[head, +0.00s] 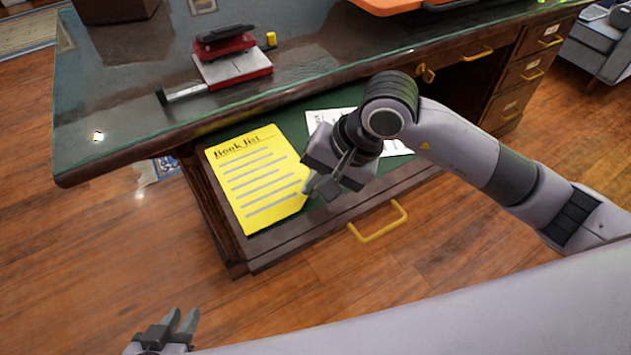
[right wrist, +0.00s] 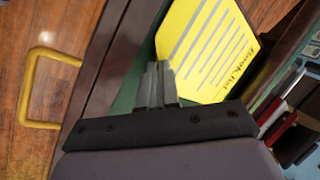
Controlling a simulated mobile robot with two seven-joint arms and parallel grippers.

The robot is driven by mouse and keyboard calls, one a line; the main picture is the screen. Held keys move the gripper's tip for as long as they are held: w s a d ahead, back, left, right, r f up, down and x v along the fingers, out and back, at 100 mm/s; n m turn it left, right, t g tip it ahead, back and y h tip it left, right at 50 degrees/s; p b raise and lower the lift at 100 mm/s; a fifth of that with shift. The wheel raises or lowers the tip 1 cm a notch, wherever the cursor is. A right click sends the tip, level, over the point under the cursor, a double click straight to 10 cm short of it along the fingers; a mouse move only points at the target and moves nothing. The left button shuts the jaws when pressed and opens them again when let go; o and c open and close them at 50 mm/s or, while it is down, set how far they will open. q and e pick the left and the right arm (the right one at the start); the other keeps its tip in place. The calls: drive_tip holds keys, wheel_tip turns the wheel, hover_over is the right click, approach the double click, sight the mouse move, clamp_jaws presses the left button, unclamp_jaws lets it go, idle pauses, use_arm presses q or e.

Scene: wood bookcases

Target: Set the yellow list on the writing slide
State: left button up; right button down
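The yellow list (head: 258,180) has the title "Book list" and grey lines. It is flat over the left part of the green writing slide (head: 308,215), which is pulled out from under the desk top. My right gripper (head: 318,187) is at the list's right edge, near its front corner. In the right wrist view its fingers (right wrist: 160,75) are close together and appear shut on the list's edge (right wrist: 205,50). I cannot tell whether the list rests fully on the slide. My left gripper (head: 180,322) is low at the front left, empty, with its fingers apart.
A white paper (head: 318,118) lies on the slide, partly behind my right arm. The slide's front has a yellow handle (head: 380,222). The glossy desk top (head: 120,110) overhangs the slide and carries a red and black stamp-like device (head: 228,60). The wood floor in front is clear.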

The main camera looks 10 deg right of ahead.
drive_tip(key=shift+f, duration=0.1)
drive_tip(key=shift+f, duration=0.2)
drive_tip(key=c, duration=1.4)
unclamp_jaws()
drive_tip(key=shift+r, duration=0.2)
drive_tip(key=shift+d+r, duration=0.15)
drive_tip(key=shift+r, duration=0.15)
drive_tip(key=p+v, duration=0.1)
drive_tip(key=v, duration=1)
drive_tip(key=shift+s+d+r, duration=0.1)
drive_tip(key=shift+r, duration=0.1)
